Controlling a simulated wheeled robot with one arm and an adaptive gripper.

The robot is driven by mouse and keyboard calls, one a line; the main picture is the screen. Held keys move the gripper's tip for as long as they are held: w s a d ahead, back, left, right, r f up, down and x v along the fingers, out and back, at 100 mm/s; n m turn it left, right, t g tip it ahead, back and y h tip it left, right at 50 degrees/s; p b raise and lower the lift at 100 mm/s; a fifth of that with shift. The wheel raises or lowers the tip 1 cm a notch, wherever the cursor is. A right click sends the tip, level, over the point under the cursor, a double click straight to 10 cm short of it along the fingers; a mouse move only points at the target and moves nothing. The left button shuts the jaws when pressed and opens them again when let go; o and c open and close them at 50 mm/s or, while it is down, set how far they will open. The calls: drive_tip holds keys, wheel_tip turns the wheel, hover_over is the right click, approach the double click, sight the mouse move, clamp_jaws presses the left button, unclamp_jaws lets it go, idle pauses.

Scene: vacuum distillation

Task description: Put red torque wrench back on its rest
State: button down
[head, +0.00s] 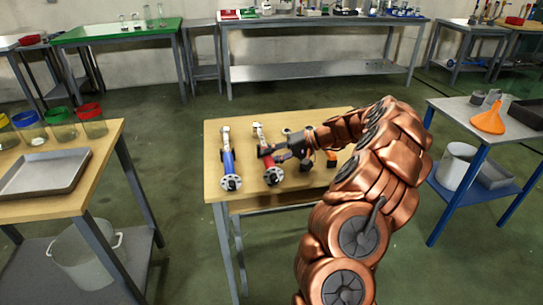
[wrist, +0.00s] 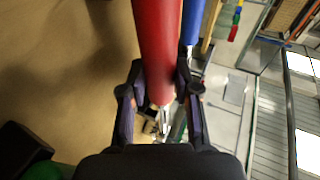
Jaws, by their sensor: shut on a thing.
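The red torque wrench (head: 268,161) is over the wooden table, with its pale metal end toward the back and a grey disc at the near end. My gripper (head: 266,152) reaches it from the right and is shut on its red shaft. In the wrist view the red shaft (wrist: 157,45) runs between the two fingers (wrist: 159,88). A blue torque wrench (head: 228,160) stands parallel on the left and also shows in the wrist view (wrist: 191,22). Whether the red wrench touches a rest cannot be told; my gripper and arm hide part of this area.
The wooden table (head: 322,117) has bare room at its back right. Orange-and-dark items (head: 332,159) are partly hidden behind my arm. A left table holds a metal tray (head: 45,172) and jars. A blue-legged table (head: 462,112) at right holds an orange funnel (head: 489,118).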

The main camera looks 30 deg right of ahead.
drive_tip(key=shift+f, duration=0.1)
drive_tip(key=c, duration=0.8)
unclamp_jaws()
drive_tip(key=shift+o, duration=0.2)
drive_tip(key=v, duration=1.2)
drive_tip(key=shift+s+a, duration=0.1)
